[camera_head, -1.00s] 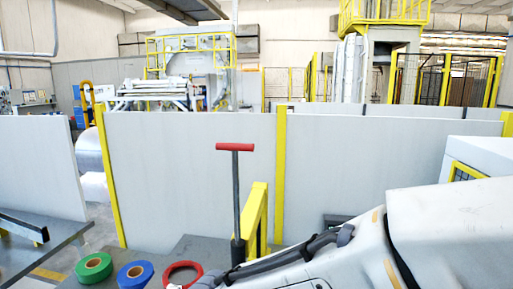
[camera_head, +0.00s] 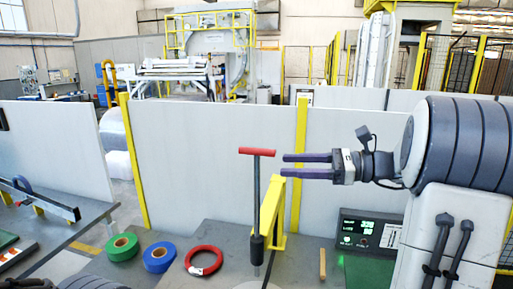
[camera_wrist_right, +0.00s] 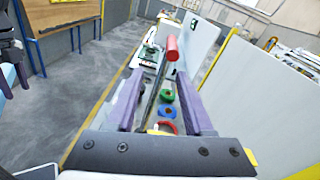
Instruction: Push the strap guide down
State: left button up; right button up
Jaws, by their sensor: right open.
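A grey upright rod with a red T-shaped handle (camera_head: 257,152), which looks like the strap guide, stands on the grey table beside a yellow bracket (camera_head: 270,207). A dark collar sits low on the rod. My right gripper (camera_head: 283,166) is open and empty, its two purple fingers level and pointing left, just right of the handle. I see no contact. Purple and dark parts at that view's left edge may be my left gripper; its jaws are unclear.
Green (camera_head: 121,247), blue (camera_head: 159,257) and red (camera_head: 203,261) rolls lie on the table left of the rod. A small control box with a green display (camera_head: 366,233) stands at right. White panels (camera_head: 215,160) with yellow posts rise behind.

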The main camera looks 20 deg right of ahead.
aim_at(257, 151)
jog(key=shift+m+t, duration=0.3)
jog(key=shift+t, duration=0.1)
jog(key=w+a+p, duration=0.1)
jog(key=a, duration=0.1)
jog(key=w+a+r+p, duration=0.1)
jog(key=w+a, duration=0.1)
jog(key=w+a+r+p, duration=0.1)
jog(key=w+a+p, duration=0.1)
jog(key=shift+a+r, duration=0.1)
jog(key=shift+r, duration=0.05)
jog(key=shift+w+a, duration=0.3)
jog(key=shift+c, duration=0.4)
grip_shut()
dwell(0.6)
